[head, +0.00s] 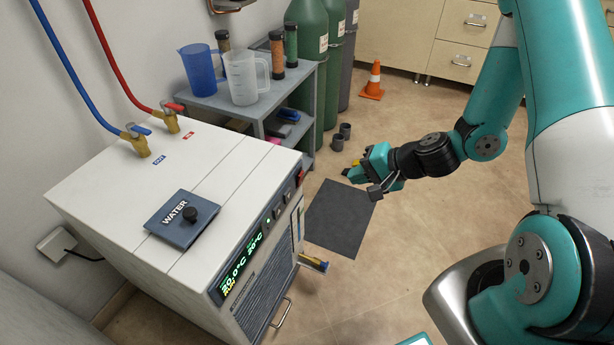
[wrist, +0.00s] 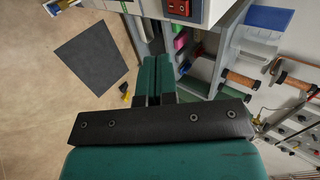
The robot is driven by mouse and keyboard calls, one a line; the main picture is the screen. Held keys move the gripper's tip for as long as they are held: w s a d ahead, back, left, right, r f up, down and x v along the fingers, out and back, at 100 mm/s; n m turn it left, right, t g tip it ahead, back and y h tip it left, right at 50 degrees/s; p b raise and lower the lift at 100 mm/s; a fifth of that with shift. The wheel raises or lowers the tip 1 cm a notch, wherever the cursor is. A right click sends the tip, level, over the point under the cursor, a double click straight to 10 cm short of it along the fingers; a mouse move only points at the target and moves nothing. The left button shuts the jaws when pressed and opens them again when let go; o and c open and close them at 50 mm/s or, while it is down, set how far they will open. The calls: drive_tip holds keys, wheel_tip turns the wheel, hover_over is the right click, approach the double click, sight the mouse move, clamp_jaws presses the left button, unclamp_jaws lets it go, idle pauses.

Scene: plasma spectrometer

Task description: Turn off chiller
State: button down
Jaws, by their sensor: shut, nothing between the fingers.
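The chiller (head: 150,190) is a white box at the left of the head view, with a lit green display (head: 240,262) on its front panel. A red rocker switch (head: 299,176) sits at the far upper end of that panel. The red switch also shows at the top of the wrist view (wrist: 180,8). My gripper (head: 354,172) is to the right of the chiller's front, apart from it, above the floor. In the wrist view my gripper's teal fingers (wrist: 154,72) are together and empty, pointing toward the panel below the switch in the picture.
A grey shelf (head: 240,110) with a blue jug (head: 198,70) and a clear jug (head: 245,78) stands behind the chiller. Green gas cylinders (head: 308,60) and an orange cone (head: 373,82) are farther back. A dark mat (head: 340,215) lies on open floor.

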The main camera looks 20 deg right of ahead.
sight(302, 177)
drive_tip(key=x, duration=0.3)
drive_tip(key=r+x, duration=0.1)
drive_tip(key=x, duration=0.3)
drive_tip(key=w+b+x, duration=0.1)
drive_tip(key=x, duration=0.3)
drive_tip(key=shift+w+a, duration=0.15)
drive_tip(key=shift+a, duration=0.25)
drive_tip(key=shift+w+a, duration=0.5)
drive_tip(key=shift+r, duration=0.1)
drive_tip(key=shift+w+a+r, duration=0.2)
drive_tip(key=shift+f, duration=0.15)
